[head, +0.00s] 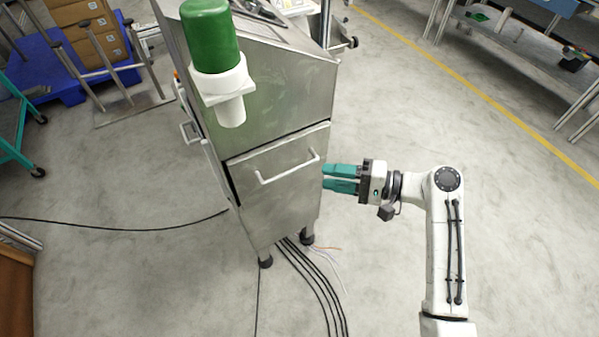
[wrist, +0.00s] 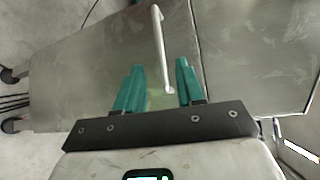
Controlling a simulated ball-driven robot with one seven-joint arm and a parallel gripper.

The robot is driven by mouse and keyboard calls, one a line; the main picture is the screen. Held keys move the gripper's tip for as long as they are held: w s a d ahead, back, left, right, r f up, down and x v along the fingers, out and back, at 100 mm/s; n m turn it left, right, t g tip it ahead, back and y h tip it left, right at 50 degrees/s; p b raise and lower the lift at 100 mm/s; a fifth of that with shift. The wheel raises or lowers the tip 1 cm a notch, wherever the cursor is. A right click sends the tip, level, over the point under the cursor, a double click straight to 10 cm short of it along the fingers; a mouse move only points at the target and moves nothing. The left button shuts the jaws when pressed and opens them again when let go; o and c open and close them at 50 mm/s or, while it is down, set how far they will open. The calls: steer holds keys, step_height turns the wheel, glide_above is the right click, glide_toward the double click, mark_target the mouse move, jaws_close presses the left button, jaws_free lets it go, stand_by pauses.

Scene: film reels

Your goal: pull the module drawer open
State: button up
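A brushed-metal cabinet (head: 262,105) stands in the middle of the head view. Its drawer front (head: 250,205) carries a pale bar handle (head: 288,170). A dark gap shows along the drawer's top and left edges; I cannot tell whether it is pulled out at all. My gripper (head: 324,178) comes from the right, its teal fingers at the drawer's right edge, right of the handle. In the wrist view my gripper (wrist: 156,70) is open, and the handle (wrist: 160,45) runs between the two fingers in the picture. Contact is not visible, and the fingers hold nothing.
A green-and-white cylinder (head: 214,60) is in front of the cabinet's upper part. Black cables (head: 312,280) lie on the floor by the cabinet's feet. Metal benches (head: 530,60) stand at the upper right. The floor (head: 390,100) right of the cabinet is clear.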

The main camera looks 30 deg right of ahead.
steer(key=x, duration=0.9)
jaws_close()
stand_by(0.4)
